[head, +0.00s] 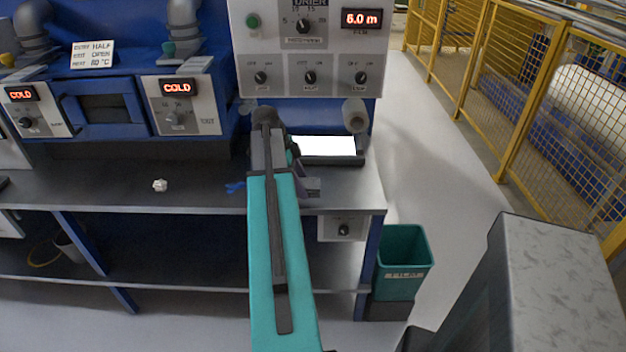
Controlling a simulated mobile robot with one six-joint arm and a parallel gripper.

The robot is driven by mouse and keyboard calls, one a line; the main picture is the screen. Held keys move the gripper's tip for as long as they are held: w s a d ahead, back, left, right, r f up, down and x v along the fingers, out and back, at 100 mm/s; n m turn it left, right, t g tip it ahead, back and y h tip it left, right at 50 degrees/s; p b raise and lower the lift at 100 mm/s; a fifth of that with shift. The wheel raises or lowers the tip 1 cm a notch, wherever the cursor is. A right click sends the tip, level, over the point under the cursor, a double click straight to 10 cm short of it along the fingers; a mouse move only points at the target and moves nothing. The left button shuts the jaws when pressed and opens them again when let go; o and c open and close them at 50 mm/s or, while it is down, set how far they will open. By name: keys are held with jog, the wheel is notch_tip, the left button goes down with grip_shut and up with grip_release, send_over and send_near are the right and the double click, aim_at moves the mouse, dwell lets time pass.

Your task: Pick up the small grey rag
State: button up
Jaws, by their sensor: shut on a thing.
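My teal arm reaches from the bottom of the head view up over the dark bench. It hides much of my gripper (301,180), whose end shows just right of the arm, low over the bench. The gripper is shut on a small grey piece (313,187), which appears to be the small grey rag. Only part of the rag shows, and I cannot tell whether it touches the bench.
A crumpled whitish piece (160,185) lies on the bench (90,190) at left. A blue item (235,187) lies beside my arm. A lit white panel (328,146) is behind the gripper. A teal bin (402,262) stands right of the bench, near yellow fencing (500,100).

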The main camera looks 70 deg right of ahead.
jog(key=w+a+b, duration=0.1)
jog(key=w+a, duration=0.2)
jog(key=a, duration=0.4)
jog(key=shift+w+a+r, duration=0.15)
jog(key=shift+a+r, duration=0.25)
